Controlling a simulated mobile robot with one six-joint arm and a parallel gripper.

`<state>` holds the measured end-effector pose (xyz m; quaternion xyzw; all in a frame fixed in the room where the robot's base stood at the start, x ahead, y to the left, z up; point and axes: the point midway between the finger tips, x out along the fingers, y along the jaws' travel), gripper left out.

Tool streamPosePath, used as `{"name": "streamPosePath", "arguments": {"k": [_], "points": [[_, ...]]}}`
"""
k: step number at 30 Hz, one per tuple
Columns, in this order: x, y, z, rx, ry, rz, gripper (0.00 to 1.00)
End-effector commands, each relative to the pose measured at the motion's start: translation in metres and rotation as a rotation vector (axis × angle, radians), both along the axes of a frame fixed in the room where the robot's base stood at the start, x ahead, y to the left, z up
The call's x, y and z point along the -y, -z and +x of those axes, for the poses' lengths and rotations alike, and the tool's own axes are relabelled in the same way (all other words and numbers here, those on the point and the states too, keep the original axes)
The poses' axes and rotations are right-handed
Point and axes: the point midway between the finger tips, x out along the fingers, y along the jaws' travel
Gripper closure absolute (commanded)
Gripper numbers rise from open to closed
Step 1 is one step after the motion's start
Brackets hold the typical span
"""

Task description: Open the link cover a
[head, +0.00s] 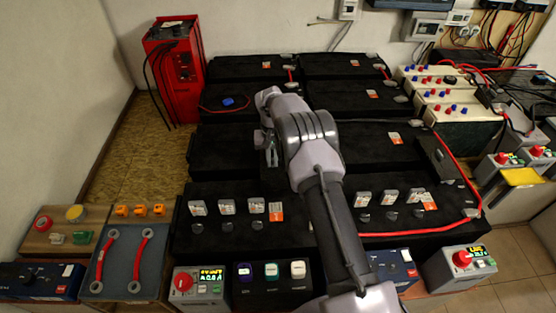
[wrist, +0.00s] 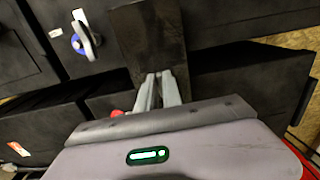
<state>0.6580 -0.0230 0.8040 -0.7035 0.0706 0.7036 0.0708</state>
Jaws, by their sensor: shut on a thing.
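My gripper (head: 270,152) reaches over the black battery blocks in the middle of the head view, pointing down. In the wrist view its two pale fingers (wrist: 158,90) are closed together at the near end of a dark flat plate (wrist: 150,42), which looks like link cover a. The plate stretches away from the fingertips across the black blocks. Its gripped edge is hidden by the fingers. In the head view I cannot make out the plate against the black blocks, and my arm covers part of them.
A blue part (head: 227,101) sits on a rear left block; it also shows in the wrist view (wrist: 77,42). A red cabinet (head: 174,68) stands back left. Red cables (head: 455,168) run along the right. Control boxes, including one with a red knob (head: 197,283), line the front.

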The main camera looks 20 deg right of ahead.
Motion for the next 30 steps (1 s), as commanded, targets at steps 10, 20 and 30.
{"name": "streamPosePath", "arguments": {"k": [10, 20, 30], "points": [[0.001, 0.0, 0.0, 0.001, 0.0, 0.0, 0.68], [0.001, -0.021, 0.001, 0.003, 0.0, -0.001, 0.68], [0.001, -0.133, 0.001, 0.003, 0.0, 0.0, 0.68]]}}
